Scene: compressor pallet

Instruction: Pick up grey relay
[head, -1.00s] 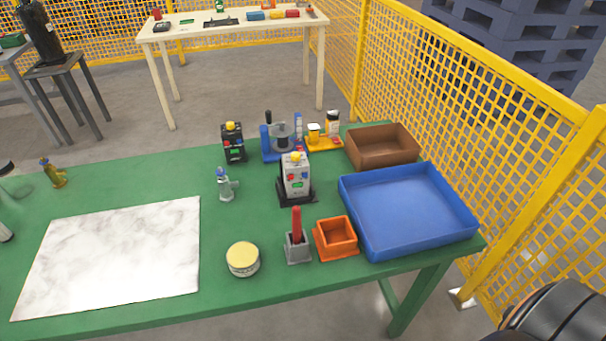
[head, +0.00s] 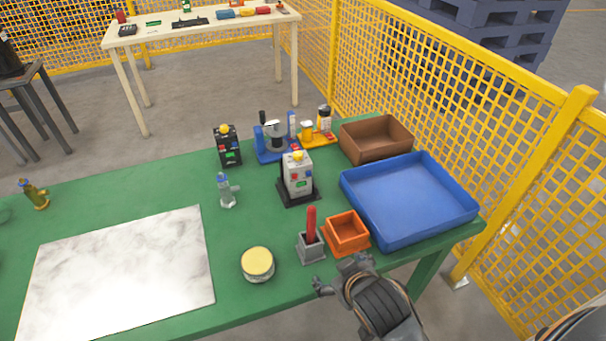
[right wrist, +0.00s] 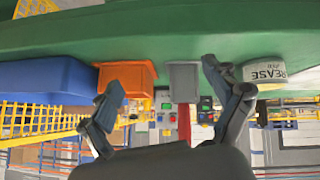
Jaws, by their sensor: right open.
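My right gripper (head: 341,273) is open and empty at the table's front edge, in front of the grey holder and orange bin, well short of the relay. In the right wrist view the open fingers (right wrist: 163,86) point toward the table, which appears upside down. My left gripper is not in view.
A grey holder (head: 311,250) with a red handle and an orange bin (head: 347,233) stand between gripper and relay. A grease tin (head: 257,264) is to the left, a blue tray (head: 465,210) to the right.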

